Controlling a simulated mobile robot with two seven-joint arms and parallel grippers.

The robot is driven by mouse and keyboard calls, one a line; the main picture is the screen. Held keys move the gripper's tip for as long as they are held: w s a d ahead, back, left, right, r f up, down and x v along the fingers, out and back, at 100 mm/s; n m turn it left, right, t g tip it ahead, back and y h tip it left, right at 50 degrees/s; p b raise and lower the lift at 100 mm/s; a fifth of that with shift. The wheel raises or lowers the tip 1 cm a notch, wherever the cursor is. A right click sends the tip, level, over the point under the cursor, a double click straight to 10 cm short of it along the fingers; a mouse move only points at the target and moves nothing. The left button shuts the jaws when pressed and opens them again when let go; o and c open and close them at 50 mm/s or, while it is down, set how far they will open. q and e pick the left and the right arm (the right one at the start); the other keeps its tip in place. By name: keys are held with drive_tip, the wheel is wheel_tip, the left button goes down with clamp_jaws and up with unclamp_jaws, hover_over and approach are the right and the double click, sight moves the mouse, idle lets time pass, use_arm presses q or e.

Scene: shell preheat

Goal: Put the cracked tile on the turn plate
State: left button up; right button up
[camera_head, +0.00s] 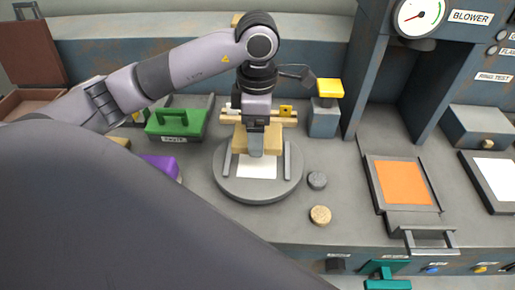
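The turn plate (230,187) is a grey disc on the bench in the middle, with two raised bars on it. A white square piece (257,171) lies on it between the bars. It may be the cracked tile, but no crack can be made out at this size. My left gripper (256,150) points down directly over the rear part of the white piece and hides some of it. Whether its fingers touch or hold the piece cannot be told. My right gripper is not in view.
A tan stand (271,139) is behind my gripper, with a yellow-topped block (329,89) to its right. A green-handled holder (175,122) is left. An orange-surfaced tray (371,186) is further right.

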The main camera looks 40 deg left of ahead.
sight(258, 160)
use_arm(q)
wheel_tip(258, 160, down, 6)
drive_tip(key=shift+r, duration=0.1)
idle(0.4)
drive_tip(key=o, duration=1.2)
